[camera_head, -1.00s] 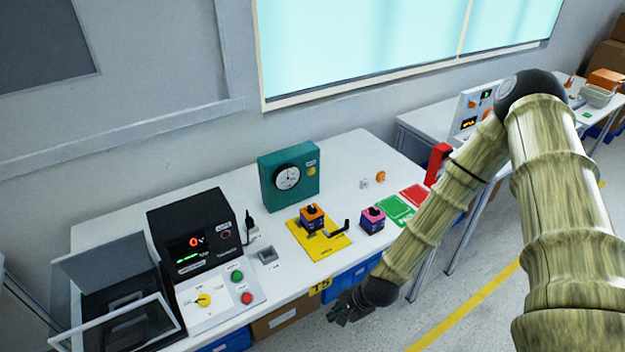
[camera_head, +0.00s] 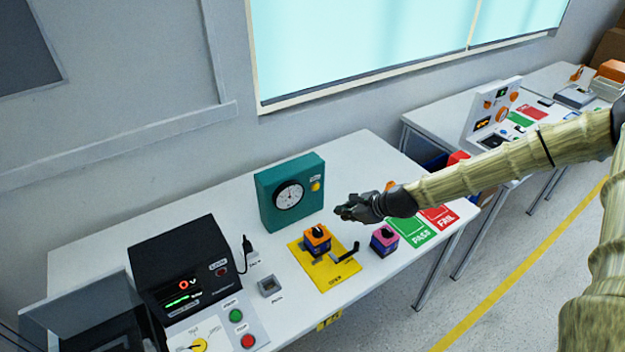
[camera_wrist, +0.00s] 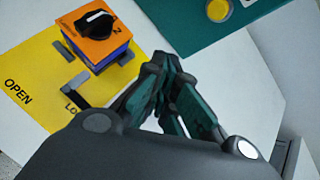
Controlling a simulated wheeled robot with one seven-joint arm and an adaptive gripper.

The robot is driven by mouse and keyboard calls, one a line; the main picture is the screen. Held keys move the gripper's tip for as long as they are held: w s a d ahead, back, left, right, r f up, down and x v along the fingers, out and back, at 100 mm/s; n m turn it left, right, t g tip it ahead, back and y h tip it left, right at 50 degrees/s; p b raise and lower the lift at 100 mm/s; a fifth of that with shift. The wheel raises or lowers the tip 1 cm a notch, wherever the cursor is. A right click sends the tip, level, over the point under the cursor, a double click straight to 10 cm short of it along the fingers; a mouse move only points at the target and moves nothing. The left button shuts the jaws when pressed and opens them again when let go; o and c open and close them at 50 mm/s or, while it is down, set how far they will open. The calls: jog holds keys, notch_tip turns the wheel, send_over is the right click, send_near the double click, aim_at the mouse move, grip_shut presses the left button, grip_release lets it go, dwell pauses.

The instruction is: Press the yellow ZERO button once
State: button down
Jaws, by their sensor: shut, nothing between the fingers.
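The yellow ZERO button (camera_head: 316,186) is a small round button on the right of the front face of a teal gauge box (camera_head: 265,205), beside the round white dial (camera_head: 289,195). In the wrist view the yellow button (camera_wrist: 217,10) shows at the top edge on the teal panel (camera_wrist: 180,25). My gripper (camera_head: 344,211) hangs over the table, to the right of and in front of the box, apart from the button. In the wrist view its fingers (camera_wrist: 168,62) are together and hold nothing.
An orange-topped block with a black knob (camera_head: 317,238) sits on a yellow plate (camera_head: 325,272) with a black lever (camera_head: 345,254). A pink-topped block (camera_head: 384,240) stands right of it. Green PASS (camera_head: 413,231) and red FAIL (camera_head: 440,216) mats lie farther right. A black meter (camera_head: 180,265) stands left.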

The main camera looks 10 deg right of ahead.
aim_at(316, 187)
jog(key=w+a+b, duration=0.1)
jog(key=w+a, duration=0.2)
jog(key=w, duration=0.4)
jog(key=shift+w+a+r+b, duration=0.2)
jog(key=shift+w+r+b, duration=0.1)
jog(key=shift+w, duration=0.1)
dwell(0.5)
dwell(1.3)
jog(key=shift+w+a, duration=0.2)
jog(key=shift+w, duration=0.2)
jog(key=shift+w+a+b, duration=0.15)
jog(key=shift+w+b, duration=0.2)
dwell(1.0)
jog(key=shift+s+d, duration=0.3)
jog(key=shift+s, duration=0.5)
